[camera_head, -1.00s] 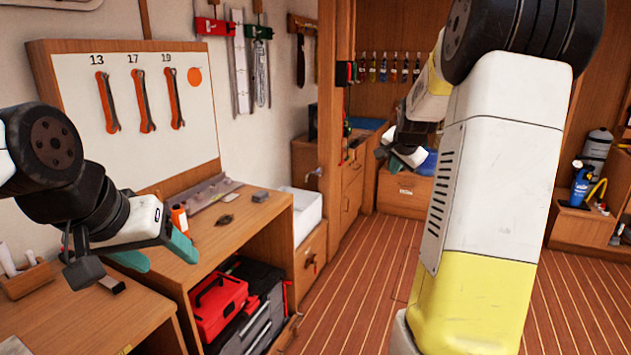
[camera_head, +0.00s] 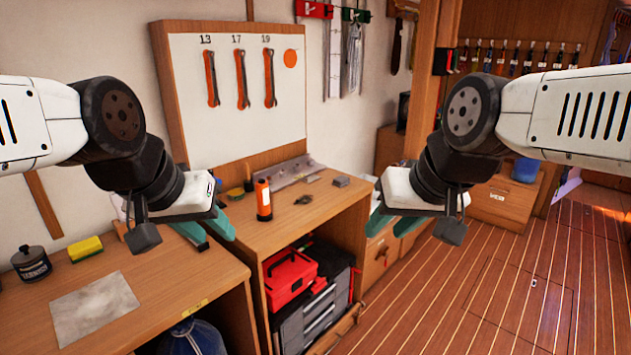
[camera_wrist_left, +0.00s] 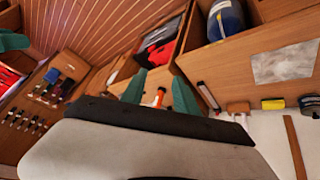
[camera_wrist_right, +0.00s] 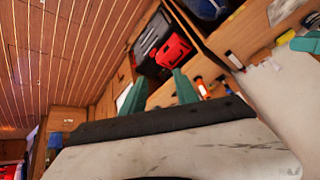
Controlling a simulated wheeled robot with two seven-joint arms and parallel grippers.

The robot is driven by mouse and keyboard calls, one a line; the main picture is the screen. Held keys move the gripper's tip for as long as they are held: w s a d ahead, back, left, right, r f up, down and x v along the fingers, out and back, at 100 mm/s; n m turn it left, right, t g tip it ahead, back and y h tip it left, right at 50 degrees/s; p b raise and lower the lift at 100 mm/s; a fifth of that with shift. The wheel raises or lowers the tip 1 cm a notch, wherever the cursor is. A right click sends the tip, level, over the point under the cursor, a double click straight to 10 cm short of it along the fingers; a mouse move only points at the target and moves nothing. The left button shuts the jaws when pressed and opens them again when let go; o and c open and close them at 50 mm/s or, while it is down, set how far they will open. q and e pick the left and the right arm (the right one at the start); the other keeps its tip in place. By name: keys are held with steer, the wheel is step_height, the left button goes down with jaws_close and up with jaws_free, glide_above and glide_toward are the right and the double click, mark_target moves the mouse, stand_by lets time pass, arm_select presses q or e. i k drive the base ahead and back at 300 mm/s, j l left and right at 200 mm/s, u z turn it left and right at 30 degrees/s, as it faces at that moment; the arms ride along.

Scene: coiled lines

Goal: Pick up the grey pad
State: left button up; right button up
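A small grey block (camera_head: 340,181), which looks like the grey pad, lies on the wooden bench top toward its back right in the head view. A flat pale grey sheet (camera_head: 95,308) lies on the nearer left bench; it also shows in the left wrist view (camera_wrist_left: 285,62). My left gripper (camera_head: 207,230) is open and empty, in the air to the left of the block. My right gripper (camera_head: 393,223) is open and empty, in the air to the right of and in front of the block. Neither gripper touches the block.
A yellow sponge (camera_head: 86,248) and black pot (camera_head: 31,263) are on the left bench. A red toolbox (camera_head: 289,279) sits below. The floor at right is clear.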

mark_target(342, 180)
steer(key=i+l+u, duration=0.2)
steer(key=u, duration=0.15)
steer(key=i+l+u, duration=0.4)
steer(key=i+l, duration=0.3)
steer(key=i+l+u, duration=0.1)
steer(key=i+l, duration=0.2)
steer(key=l, duration=0.25)
